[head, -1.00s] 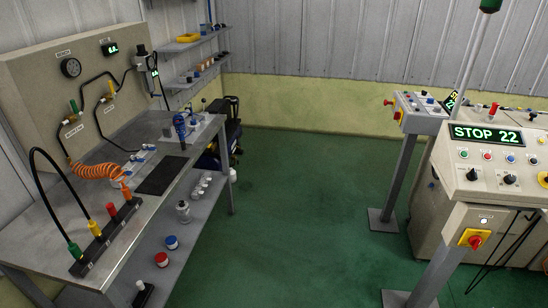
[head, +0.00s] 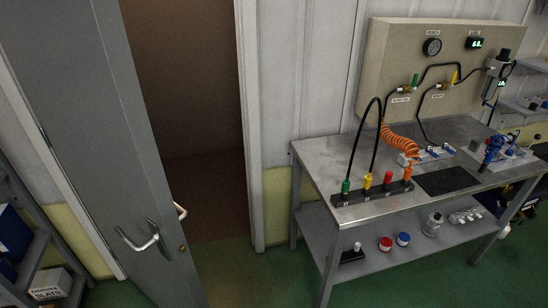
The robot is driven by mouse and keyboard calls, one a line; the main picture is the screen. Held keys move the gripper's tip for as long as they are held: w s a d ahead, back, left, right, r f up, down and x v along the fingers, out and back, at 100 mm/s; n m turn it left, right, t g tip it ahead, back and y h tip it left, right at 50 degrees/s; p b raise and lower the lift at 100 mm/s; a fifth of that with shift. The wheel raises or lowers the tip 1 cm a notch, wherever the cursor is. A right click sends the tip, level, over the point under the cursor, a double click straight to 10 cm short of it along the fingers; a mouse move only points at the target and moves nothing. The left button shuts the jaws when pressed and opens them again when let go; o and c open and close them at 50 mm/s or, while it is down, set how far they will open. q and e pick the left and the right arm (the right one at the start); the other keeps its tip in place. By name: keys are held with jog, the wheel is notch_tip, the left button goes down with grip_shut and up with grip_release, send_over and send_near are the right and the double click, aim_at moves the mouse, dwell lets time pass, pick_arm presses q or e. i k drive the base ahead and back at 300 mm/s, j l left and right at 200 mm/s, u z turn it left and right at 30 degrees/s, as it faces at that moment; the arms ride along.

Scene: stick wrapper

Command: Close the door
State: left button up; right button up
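A grey door (head: 95,110) stands open on the left side of the head view, swung toward me. Its silver lever handle (head: 138,240) is on the near face, with another handle (head: 180,210) just past the door's free edge. The doorway opening (head: 190,120) shows a dark brown space behind it. A light grey door frame (head: 248,120) borders the opening on the right. Neither of my grippers is in view.
A metal workbench (head: 330,160) with hoses and a lower shelf stands right of the doorway. A dark shelf rack (head: 35,250) with a white box (head: 48,284) stands at the far left. Green floor (head: 240,285) is clear before the doorway.

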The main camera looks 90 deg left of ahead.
aim_at(72, 61)
jog(key=u, duration=4.25)
